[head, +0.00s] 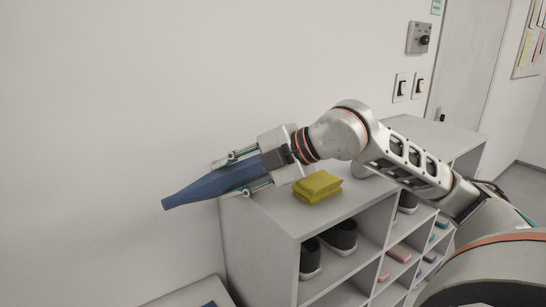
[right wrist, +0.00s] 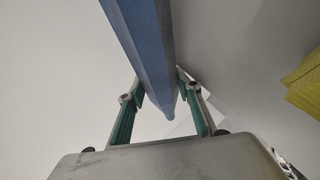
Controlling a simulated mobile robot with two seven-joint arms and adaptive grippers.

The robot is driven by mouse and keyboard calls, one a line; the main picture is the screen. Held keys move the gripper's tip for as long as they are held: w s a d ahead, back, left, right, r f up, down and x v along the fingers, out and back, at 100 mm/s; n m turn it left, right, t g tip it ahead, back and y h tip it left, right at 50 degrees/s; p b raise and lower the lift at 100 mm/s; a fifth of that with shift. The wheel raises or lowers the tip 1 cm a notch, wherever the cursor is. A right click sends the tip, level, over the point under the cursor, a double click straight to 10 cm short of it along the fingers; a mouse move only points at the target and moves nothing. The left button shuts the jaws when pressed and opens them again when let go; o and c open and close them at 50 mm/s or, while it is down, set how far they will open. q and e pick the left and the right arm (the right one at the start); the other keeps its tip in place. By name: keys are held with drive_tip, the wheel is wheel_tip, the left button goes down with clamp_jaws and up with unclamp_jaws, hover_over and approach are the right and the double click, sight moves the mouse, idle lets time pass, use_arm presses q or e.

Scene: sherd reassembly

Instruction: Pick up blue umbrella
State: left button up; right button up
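The blue umbrella (head: 200,189) is a folded, tapered dark-blue shape. In the head view it points down and left, in front of the wall and past the shelf unit's left end. My right gripper (head: 224,179) has one finger on each side of it and is shut on it, with nothing visible under the umbrella. In the right wrist view the umbrella (right wrist: 146,40) runs between the two green-padded fingers (right wrist: 158,84). My left gripper is not in view.
A white shelf unit (head: 288,215) stands below my right arm, with dark shoes (head: 343,237) and small coloured items inside. Folded yellow cloths (head: 318,187) lie on its top, close to the gripper. The wall (head: 110,90) is behind. A pale surface (head: 190,295) shows at bottom left.

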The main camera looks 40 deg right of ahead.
clamp_jaws()
